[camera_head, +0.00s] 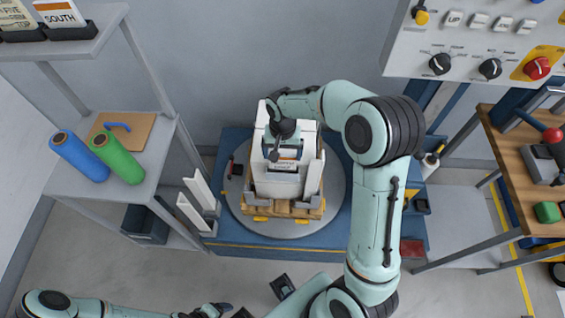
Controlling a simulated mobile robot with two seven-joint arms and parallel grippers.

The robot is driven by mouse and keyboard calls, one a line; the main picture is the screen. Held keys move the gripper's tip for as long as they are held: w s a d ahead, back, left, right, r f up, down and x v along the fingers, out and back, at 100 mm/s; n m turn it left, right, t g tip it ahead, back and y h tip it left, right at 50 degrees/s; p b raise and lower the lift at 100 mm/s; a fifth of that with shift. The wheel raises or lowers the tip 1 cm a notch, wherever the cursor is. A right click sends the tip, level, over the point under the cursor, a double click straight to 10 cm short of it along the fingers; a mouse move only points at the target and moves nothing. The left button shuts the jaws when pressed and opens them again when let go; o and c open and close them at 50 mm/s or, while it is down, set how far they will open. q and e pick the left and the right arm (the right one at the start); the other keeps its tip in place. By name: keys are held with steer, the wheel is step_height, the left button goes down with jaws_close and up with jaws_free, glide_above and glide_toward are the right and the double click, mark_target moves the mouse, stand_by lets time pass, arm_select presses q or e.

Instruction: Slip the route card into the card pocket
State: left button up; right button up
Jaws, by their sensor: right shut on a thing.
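My right arm reaches over a stack of white boxes (278,186) on a small wooden pallet. The card is upright against or just before the front of the stack. The card pocket cannot be made out clearly; the gripper and card cover that spot. My left gripper (212,310) is low at the bottom edge, away from the stack, its fingers too unclear to read.
The pallet stands on a round grey turntable (244,218) on a blue base. At upper left, a shelf (70,45) holds cards, one reading SOUTH (60,14). Blue (78,155) and green (118,157) rolls lie below. A control panel (470,50) and wooden bench (520,155) flank the right.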

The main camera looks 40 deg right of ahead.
mark_target(282, 168)
step_height(282, 168, down, 6)
arm_select(q)
steer(key=shift+s+f, duration=0.1)
steer(key=shift+f, duration=0.1)
steer(key=shift+f, duration=0.1)
